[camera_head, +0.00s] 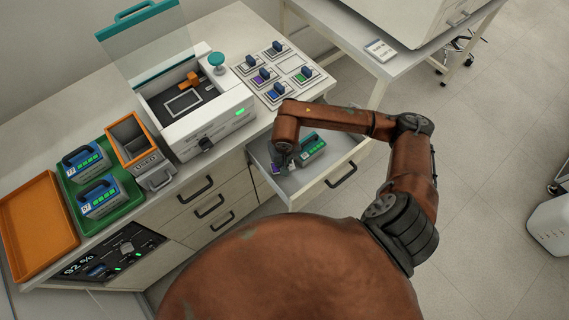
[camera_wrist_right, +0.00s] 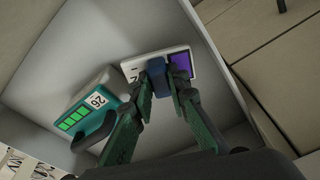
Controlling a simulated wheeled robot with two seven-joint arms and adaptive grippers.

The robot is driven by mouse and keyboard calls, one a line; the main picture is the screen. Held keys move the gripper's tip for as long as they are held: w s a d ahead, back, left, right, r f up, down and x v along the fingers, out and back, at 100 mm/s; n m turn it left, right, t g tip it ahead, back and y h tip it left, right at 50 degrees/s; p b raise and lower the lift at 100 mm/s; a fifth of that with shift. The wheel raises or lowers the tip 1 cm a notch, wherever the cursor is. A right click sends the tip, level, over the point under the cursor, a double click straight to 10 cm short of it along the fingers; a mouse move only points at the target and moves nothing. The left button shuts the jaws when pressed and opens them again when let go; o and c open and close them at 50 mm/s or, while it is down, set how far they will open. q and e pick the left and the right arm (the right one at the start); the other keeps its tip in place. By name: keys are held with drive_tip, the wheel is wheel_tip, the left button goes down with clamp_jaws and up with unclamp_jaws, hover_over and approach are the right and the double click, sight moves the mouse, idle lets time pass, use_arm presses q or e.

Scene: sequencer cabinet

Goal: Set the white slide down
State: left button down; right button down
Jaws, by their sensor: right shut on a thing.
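The white slide (camera_wrist_right: 183,62) has a purple patch and a blue grip block (camera_wrist_right: 158,78). It is inside the open drawer (camera_head: 325,182). My right gripper (camera_wrist_right: 160,82) is shut on the blue block, with the white plate beyond the fingertips. Whether the plate touches the drawer floor cannot be told. In the head view my right gripper (camera_head: 283,158) reaches down into the drawer and largely hides the slide. My left gripper is not in view.
A teal and white cartridge marked 26 (camera_wrist_right: 92,105) lies in the drawer beside the slide. On the counter are an open-lidded machine (camera_head: 205,120), several slides on pads (camera_head: 300,77), a green tray (camera_head: 128,200) with cartridges, and an orange tray (camera_head: 40,225).

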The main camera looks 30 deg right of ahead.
drive_tip(key=shift+f, duration=2)
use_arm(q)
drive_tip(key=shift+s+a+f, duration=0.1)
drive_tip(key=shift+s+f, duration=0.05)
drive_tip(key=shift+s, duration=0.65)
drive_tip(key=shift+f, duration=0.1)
use_arm(e)
drive_tip(key=shift+f+b, duration=0.2)
drive_tip(key=shift+b, duration=0.2)
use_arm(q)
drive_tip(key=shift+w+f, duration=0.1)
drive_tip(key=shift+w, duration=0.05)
use_arm(e)
drive_tip(key=c, duration=1.8)
unclamp_jaws()
drive_tip(key=shift+c, duration=0.2)
drive_tip(key=shift+r, duration=0.15)
drive_tip(key=shift+r+p, duration=0.25)
drive_tip(key=shift+p, duration=0.1)
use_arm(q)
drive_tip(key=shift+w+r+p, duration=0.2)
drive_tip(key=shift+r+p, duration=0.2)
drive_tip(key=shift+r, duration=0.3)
use_arm(e)
drive_tip(key=r, duration=0.3)
drive_tip(key=s+r, duration=0.1)
drive_tip(key=r, duration=0.7)
drive_tip(key=shift+s+a+r, duration=0.25)
drive_tip(key=shift+s+a, duration=0.05)
drive_tip(key=shift+s, duration=0.05)
